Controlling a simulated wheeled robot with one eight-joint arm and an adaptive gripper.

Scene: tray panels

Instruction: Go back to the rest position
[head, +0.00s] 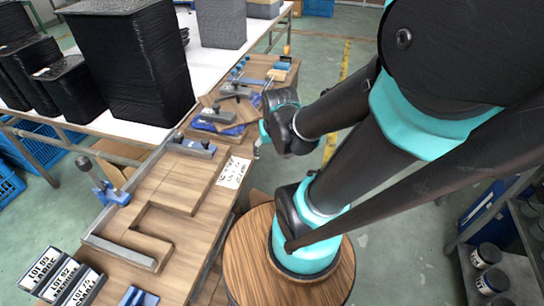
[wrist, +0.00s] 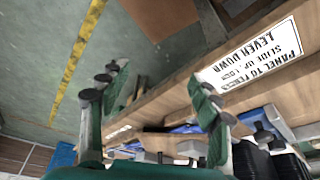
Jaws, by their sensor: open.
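My gripper (wrist: 158,88) is open in the wrist view, its two green fingers with dark pads spread apart and nothing between them. In the head view only a small part of my gripper (head: 260,142) shows beyond the dark wrist, near the right edge of the wooden workbench (head: 190,230). The black wrist hides the rest of it. A white printed label (head: 234,172) lies on the bench close by; a printed label also shows in the wrist view (wrist: 250,55), to the right of the fingers.
Wooden panels (head: 172,185), blue-based clamps (head: 112,190) and lot-number plates (head: 62,278) sit on the bench. Black wrapped stacks (head: 130,60) stand on a white table behind. A shelf with jars (head: 490,280) is at right. Green floor with a yellow line (head: 332,140) lies beyond the arm.

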